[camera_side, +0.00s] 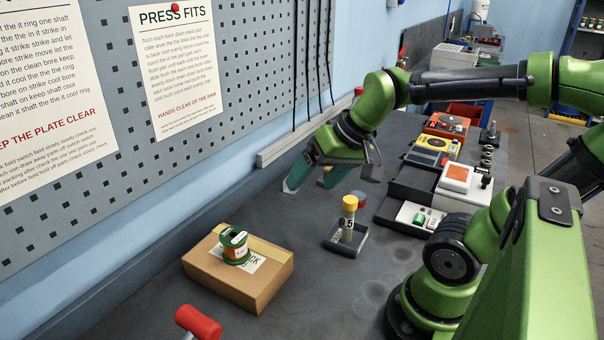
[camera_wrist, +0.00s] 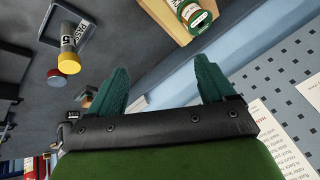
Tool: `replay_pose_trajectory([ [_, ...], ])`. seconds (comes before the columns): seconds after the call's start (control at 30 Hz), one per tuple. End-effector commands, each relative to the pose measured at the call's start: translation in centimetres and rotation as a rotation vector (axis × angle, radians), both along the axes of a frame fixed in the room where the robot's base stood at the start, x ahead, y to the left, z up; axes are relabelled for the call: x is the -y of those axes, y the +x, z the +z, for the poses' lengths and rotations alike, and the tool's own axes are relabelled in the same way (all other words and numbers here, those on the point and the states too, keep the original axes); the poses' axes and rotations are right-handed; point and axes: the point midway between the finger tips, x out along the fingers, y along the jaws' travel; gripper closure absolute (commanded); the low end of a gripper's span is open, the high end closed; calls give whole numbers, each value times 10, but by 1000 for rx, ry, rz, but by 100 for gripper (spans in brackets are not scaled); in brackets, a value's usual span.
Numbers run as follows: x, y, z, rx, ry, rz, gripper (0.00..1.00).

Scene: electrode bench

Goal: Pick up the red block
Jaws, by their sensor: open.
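My gripper (camera_side: 311,181) is open and empty above the bench near the pegboard wall; its two green fingers stand apart in the wrist view (camera_wrist: 161,66). I cannot make out a clear red block.
A cardboard box (camera_side: 225,290) carries a green-and-copper spool (camera_side: 235,246). A yellow-capped cylinder (camera_side: 349,218) stands in a dark tray (camera_side: 334,245). A red-headed tool (camera_side: 198,322) is at the front edge. Several devices line the right side.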

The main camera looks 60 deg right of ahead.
Motion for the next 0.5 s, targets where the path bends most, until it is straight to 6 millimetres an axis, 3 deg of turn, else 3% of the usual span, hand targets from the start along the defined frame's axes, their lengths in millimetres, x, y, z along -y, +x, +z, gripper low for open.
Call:
replay_pose_trajectory([
  [0.1,58,24,-11,-117,-19,-92,17],
  [0.23,127,37,-25,-238,-54,-112,17],
  [0.4,219,33,-51,-398,-87,-58,17],
  [0.5,262,24,-64,-471,-103,16,17],
])
